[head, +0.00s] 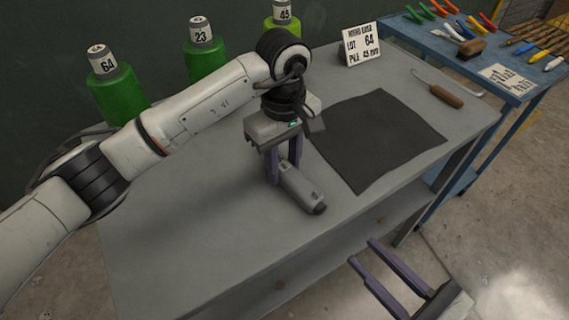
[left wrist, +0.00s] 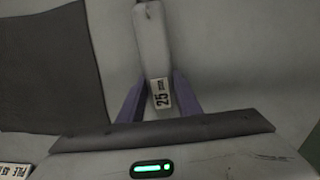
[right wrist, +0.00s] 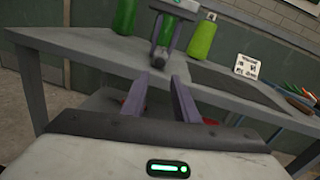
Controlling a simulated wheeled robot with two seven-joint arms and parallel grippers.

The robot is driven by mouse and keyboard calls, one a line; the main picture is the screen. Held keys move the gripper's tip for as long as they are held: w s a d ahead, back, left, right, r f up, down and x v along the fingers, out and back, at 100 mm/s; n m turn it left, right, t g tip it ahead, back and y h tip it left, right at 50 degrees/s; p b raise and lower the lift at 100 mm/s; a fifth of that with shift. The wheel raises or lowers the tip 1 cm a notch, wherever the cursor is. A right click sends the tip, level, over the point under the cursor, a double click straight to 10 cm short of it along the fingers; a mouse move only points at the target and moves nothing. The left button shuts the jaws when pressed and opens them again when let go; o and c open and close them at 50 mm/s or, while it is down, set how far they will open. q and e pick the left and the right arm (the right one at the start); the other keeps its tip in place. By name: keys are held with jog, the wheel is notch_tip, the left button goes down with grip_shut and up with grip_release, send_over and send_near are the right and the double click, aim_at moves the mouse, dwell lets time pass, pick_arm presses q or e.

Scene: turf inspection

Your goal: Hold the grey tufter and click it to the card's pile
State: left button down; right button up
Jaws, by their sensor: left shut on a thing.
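The grey tufter (head: 302,189) is a thick grey body with a dark end, on or just above the bench, left of the dark mat. My left gripper (head: 284,171) is shut on it from above. In the left wrist view, the tufter (left wrist: 152,40) runs between the fingers, and its label (left wrist: 161,94) reads 25 mm. The white card (head: 361,45) stands at the back of the bench and reads lot 64, pile 45 mm. My right gripper (head: 362,251) is open and empty, off the bench's front edge.
The dark mat (head: 378,137) lies on the grey bench (head: 190,235). A wooden-handled hook (head: 444,96) lies right of it. Green cones (head: 122,95) numbered 64, 23 and 45 stand behind. A blue table (head: 450,50) with tools is at right. The bench's left part is clear.

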aim_at(323, 212)
jog(key=shift+s+d, duration=0.25)
jog(key=shift+s, duration=0.05)
jog(key=c, duration=0.3)
jog(key=shift+m, duration=0.9)
jog(key=v, duration=0.4)
jog(key=shift+s+d, duration=0.1)
jog(key=shift+s, duration=0.1)
grip_shut()
jog(key=x, duration=1.4)
